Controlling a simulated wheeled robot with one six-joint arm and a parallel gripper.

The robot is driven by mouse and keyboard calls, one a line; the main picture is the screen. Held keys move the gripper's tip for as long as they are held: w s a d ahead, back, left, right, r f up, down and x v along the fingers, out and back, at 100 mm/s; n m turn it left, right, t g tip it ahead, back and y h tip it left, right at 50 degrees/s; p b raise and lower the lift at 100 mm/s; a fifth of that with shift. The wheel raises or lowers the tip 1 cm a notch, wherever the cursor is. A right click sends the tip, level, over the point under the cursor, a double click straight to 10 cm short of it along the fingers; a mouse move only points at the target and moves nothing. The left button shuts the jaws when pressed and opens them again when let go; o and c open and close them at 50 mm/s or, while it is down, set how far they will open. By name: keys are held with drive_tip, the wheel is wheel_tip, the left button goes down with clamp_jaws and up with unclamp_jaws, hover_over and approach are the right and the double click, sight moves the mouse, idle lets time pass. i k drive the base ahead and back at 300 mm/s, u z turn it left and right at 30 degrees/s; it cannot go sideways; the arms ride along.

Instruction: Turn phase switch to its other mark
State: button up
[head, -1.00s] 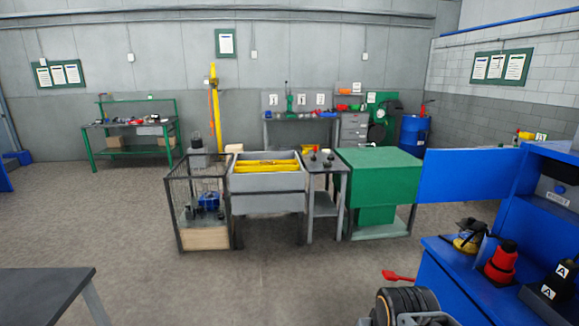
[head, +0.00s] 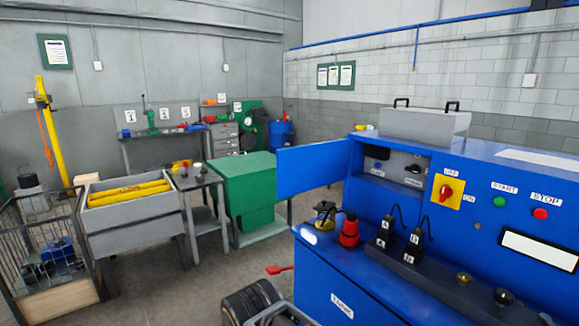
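A blue machine (head: 345,265) with a control panel fills the right side. Its blue door (head: 312,170) stands open to the left of a recessed compartment (head: 392,170). Inside the compartment are small dark parts and white labels, too small to read; I cannot tell whether one is the phase switch. To the right of the compartment, a red rotary knob on a yellow plate (head: 448,190) sits between OFF and ON labels. My gripper is not in view.
A green START button (head: 499,202) and a red STOP button (head: 540,214) are on the panel. Black blocks with cables (head: 383,232) and a red-black object (head: 349,231) stand on the machine's ledge. A green cabinet (head: 245,190) and grey bin (head: 135,215) stand left, with open floor in front.

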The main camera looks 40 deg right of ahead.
sight(415, 168)
drive_tip(key=u, duration=0.3)
drive_tip(key=i, duration=2.25)
drive_tip(key=z, duration=3.35)
